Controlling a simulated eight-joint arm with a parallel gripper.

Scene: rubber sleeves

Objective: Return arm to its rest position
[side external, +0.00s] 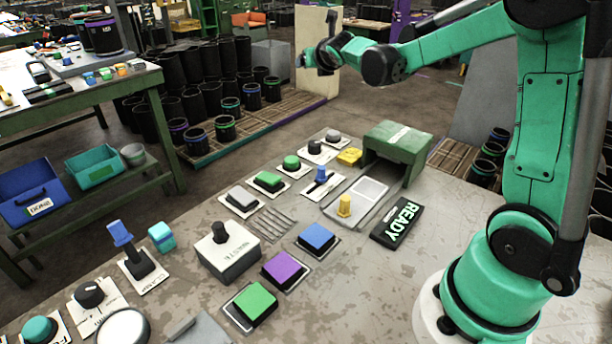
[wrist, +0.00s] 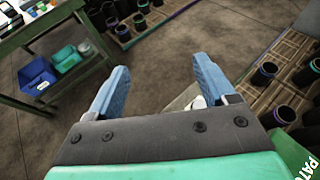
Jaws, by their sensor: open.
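My gripper (wrist: 158,88) shows in the wrist view with its two blue fingers spread wide apart. In the side external view my gripper (side external: 303,60) is at the end of the raised green arm, high above the far side of the work table, and touches nothing. It is small and partly hidden by the wrist there.
The grey table (side external: 375,275) holds a green button (side external: 255,300), a purple button (side external: 284,268), a blue button (side external: 317,236), a READY sign (side external: 397,222) and a green housing (side external: 397,146). Black sleeves (side external: 210,100) stand on pallets behind. A bench with a blue bin (side external: 38,205) is at left.

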